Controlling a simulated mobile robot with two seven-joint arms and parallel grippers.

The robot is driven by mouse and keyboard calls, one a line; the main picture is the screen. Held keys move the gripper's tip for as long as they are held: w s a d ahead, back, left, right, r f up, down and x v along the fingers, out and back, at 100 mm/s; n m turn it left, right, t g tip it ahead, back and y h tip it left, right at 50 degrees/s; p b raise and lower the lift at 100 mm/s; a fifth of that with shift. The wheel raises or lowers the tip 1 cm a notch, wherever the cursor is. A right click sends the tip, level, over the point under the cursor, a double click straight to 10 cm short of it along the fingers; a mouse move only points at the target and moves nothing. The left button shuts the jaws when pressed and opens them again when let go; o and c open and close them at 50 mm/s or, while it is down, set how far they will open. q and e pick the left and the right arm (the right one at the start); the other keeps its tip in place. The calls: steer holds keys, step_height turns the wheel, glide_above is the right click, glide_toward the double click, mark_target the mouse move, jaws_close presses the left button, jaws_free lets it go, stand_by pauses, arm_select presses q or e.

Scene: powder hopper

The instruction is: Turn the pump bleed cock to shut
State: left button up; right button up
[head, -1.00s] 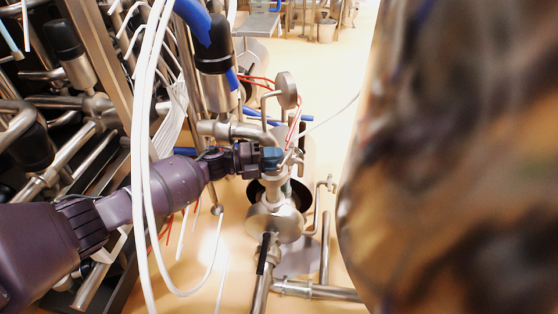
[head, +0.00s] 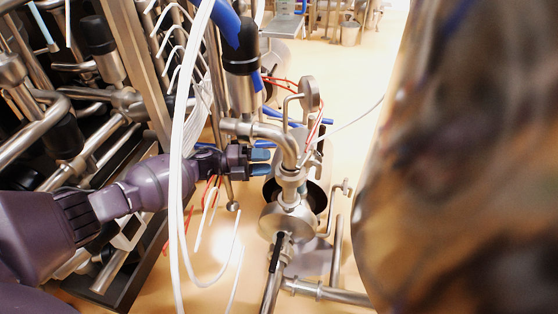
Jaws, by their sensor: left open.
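The steel pump (head: 287,220) stands in the middle, its round body below a vertical neck and a bent pipe (head: 262,130). A small tap-like fitting (head: 345,188) sits on a thin pipe to the right of the pump. I cannot tell for sure whether it is the bleed cock, nor its setting. My right gripper is not in view.
White hoses (head: 178,170) hang in front of my left arm. A rack of steel pipes (head: 80,130) fills the left. A large blurred curved surface (head: 470,170) blocks the right side.

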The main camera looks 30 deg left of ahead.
arm_select(q)
steer(key=shift+v, duration=1.05)
